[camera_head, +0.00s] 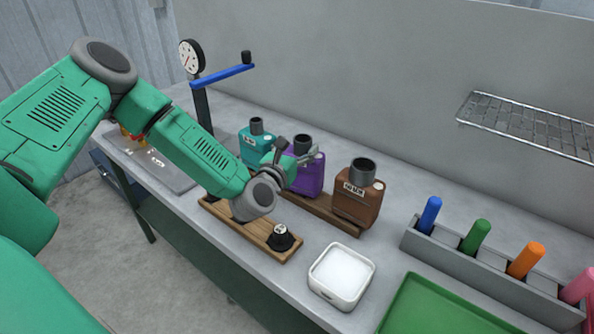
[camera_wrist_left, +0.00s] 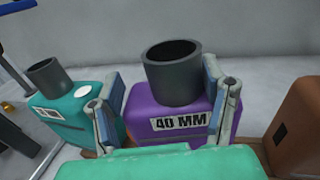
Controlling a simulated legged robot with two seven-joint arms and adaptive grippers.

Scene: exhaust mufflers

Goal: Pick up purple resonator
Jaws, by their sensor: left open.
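The purple resonator (camera_head: 308,172) is a purple box with a dark grey pipe neck. It stands upright on a wooden rack, between a teal one and a brown one. In the left wrist view the purple resonator (camera_wrist_left: 184,112) carries a "40 MM" label and sits between my two fingers. My left gripper (camera_head: 298,160) is open at the resonator, with one finger on each side of the neck and upper body. It also shows in the left wrist view (camera_wrist_left: 168,105). I cannot tell whether the fingers touch it. My right gripper is not in view.
A teal resonator (camera_head: 256,145) and a brown resonator (camera_head: 358,198) stand close on either side. A wooden board (camera_head: 262,237) with a black knob (camera_head: 281,238) lies in front. A white dish (camera_head: 341,274), green tray (camera_head: 450,309) and grey holder (camera_head: 480,268) with coloured handles are at right.

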